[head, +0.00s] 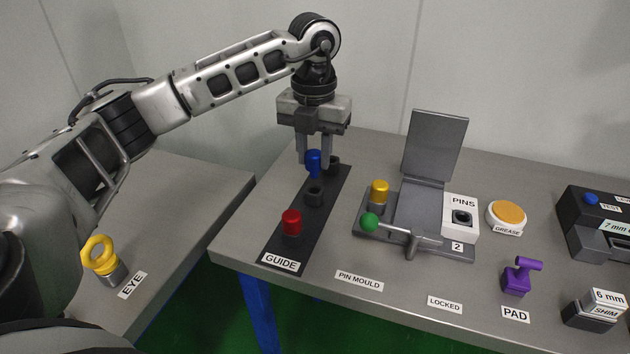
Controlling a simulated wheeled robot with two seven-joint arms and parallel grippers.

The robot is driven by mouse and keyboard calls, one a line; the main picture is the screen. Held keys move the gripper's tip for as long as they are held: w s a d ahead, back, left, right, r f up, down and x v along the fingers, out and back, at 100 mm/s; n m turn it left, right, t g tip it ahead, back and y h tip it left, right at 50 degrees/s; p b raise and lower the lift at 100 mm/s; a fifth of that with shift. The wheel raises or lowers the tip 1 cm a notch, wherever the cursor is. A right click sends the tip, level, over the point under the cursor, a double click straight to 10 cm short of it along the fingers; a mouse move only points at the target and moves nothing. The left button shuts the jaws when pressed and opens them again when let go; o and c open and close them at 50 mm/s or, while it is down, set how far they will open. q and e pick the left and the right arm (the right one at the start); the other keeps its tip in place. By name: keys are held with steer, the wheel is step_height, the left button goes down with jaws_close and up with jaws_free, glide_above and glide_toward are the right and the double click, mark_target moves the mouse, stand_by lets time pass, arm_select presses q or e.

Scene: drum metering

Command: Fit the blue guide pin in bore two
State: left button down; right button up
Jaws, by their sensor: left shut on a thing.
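The blue guide pin (313,160) is between the fingers of my left gripper (314,164), which is shut on it and points straight down. The pin is over the back part of the dark GUIDE strip (272,250); it looks raised, with no contact visible below it. The strip has an empty black socket (314,196) in the middle, another (334,162) at the back, partly behind a finger, and a red pin (291,222) at the front. A white PINS block (461,204) with a dark square opening stands on the grey mould, marked 2. My right gripper is not in view.
The mould (415,213) has a raised lid (435,146), a yellow pin (379,191) and a green-knobbed lever (370,222). A grease pot (508,216), purple pad tool (518,277), shim block (592,311) and dark tester (597,222) stand right. A yellow eye piece (101,256) stands left.

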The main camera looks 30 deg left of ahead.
mark_target(315, 153)
arm_select(q)
steer(key=shift+r, duration=0.45)
steer(key=shift+r+p, duration=1.9)
steer(key=shift+r, duration=0.1)
steer(key=shift+d, duration=0.1)
